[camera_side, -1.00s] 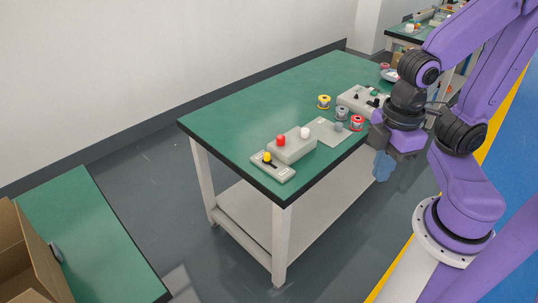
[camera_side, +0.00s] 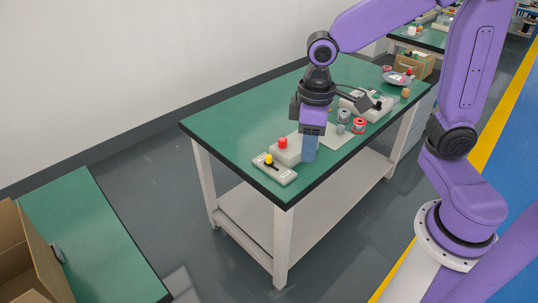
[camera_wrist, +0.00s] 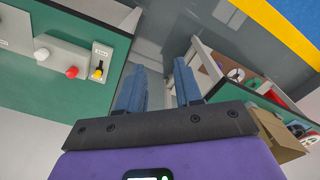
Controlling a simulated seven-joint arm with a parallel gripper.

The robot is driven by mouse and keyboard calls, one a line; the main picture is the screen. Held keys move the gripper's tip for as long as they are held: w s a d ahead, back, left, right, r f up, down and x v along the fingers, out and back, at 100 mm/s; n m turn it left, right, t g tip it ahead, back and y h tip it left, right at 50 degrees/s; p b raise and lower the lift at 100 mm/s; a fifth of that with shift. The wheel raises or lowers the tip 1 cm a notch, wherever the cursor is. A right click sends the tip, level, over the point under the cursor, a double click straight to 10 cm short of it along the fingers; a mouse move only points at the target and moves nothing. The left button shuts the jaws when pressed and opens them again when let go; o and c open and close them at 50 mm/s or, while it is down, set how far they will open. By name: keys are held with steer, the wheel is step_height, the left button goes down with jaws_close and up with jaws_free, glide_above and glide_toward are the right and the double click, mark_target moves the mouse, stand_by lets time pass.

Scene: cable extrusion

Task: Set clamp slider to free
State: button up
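A grey slider box with a yellow knob (camera_side: 268,159) sits at the near corner of the green table. I take it for the clamp slider, but its label is too small to read. The yellow knob also shows in the wrist view (camera_wrist: 98,72), in a slot with a small label at each end. My gripper (camera_side: 309,150) is above the table's front edge, to the right of the slider box and apart from it. In the wrist view its two blue fingers (camera_wrist: 160,72) are spread with nothing between them.
A grey box with a red button (camera_side: 283,143) stands just behind the slider box, close to my fingers; its white button shows in the wrist view (camera_wrist: 42,54). Spools (camera_side: 358,125) and another control box lie farther right. The table's left part is clear.

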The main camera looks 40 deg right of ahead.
steer(key=w+d+f+m, duration=0.1)
steer(key=w+f+m, duration=0.15)
steer(key=w, duration=0.75)
steer(key=m, duration=0.7)
glide_above(269, 156)
step_height(269, 156, down, 6)
step_height(269, 156, down, 17)
jaws_close()
